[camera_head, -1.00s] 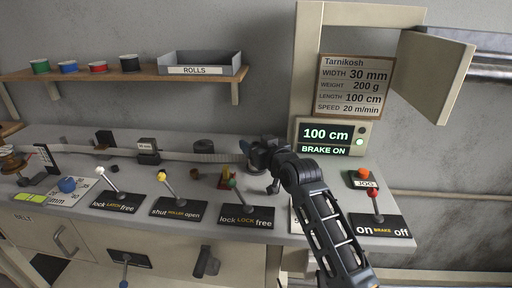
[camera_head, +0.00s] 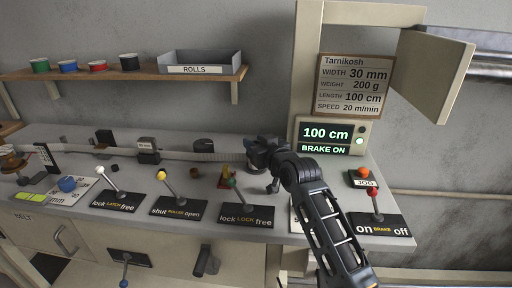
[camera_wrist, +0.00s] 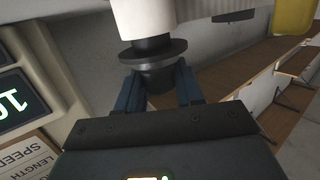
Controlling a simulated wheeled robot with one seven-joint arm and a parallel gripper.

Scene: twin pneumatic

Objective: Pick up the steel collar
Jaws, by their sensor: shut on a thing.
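In the wrist view, the two blue fingers of my gripper (camera_wrist: 160,88) are on either side of a dark, flanged round piece, which looks like the steel collar (camera_wrist: 152,56). The gripper is shut on it. A white cylinder (camera_wrist: 145,18) stands directly beyond the collar in that view; I cannot tell if they are joined. In the head view, my gripper (camera_head: 259,153) is at the back of the bench, at the right end of the pale belt (camera_head: 215,157). My own wrist hides most of the collar and the fingertips there.
A display panel (camera_head: 330,136) reads 100 cm, BRAKE ON. A cabinet door (camera_head: 431,73) hangs open at upper right.

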